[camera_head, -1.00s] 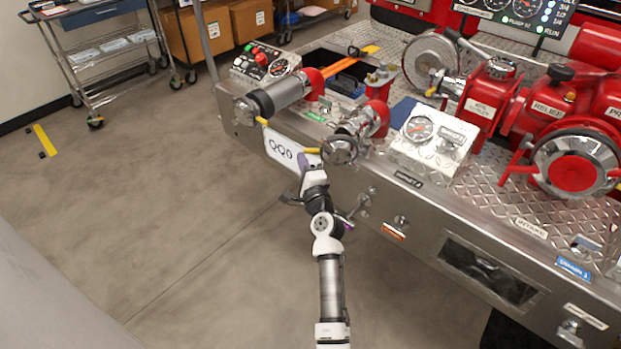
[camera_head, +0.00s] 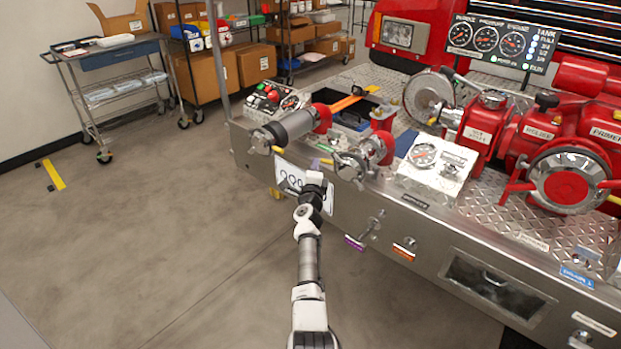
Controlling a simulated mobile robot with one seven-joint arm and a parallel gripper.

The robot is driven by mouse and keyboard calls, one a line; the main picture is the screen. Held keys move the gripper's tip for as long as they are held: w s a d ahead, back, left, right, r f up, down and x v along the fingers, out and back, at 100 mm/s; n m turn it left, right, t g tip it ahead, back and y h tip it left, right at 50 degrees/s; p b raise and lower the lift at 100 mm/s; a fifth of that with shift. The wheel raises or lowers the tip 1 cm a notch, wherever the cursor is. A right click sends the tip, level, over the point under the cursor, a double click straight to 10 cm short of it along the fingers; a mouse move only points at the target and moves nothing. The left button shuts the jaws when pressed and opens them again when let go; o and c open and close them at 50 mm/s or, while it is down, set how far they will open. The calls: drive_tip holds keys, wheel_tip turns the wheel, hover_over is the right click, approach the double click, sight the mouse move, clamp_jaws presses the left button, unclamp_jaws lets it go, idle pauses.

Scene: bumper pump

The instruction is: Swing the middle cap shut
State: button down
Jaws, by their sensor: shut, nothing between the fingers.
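The middle cap (camera_head: 350,166) is a round metal disc at the front of the middle red-and-metal outlet (camera_head: 376,147), above the bumper edge. I cannot tell how far the cap stands from the outlet's mouth. My gripper (camera_head: 316,165) is shut and empty, just left of the cap by the yellow handle. It is small here, and I cannot tell whether it touches the handle or cap.
A left outlet (camera_head: 290,128) with a grey barrel stands beyond my gripper. A gauge panel (camera_head: 437,166) and a large red-centred intake (camera_head: 565,187) lie to the right. A white plate (camera_head: 290,180) is on the bumper front.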

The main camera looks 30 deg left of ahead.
sight(322, 160)
drive_tip(key=shift+w+f+m+t+h+b, duration=0.15)
drive_tip(key=shift+w+m+t+h+b, duration=0.2)
drive_tip(key=shift+w+m+h+b, duration=0.6)
drive_tip(key=shift+w+f+m+t+h+b, duration=0.1)
drive_tip(key=shift+w+m+t+h+b, duration=0.35)
drive_tip(key=shift+w+h+b, duration=0.75)
drive_tip(key=shift+w+r+h, duration=0.15)
drive_tip(key=shift+w+h, duration=0.1)
drive_tip(key=shift+w, duration=0.05)
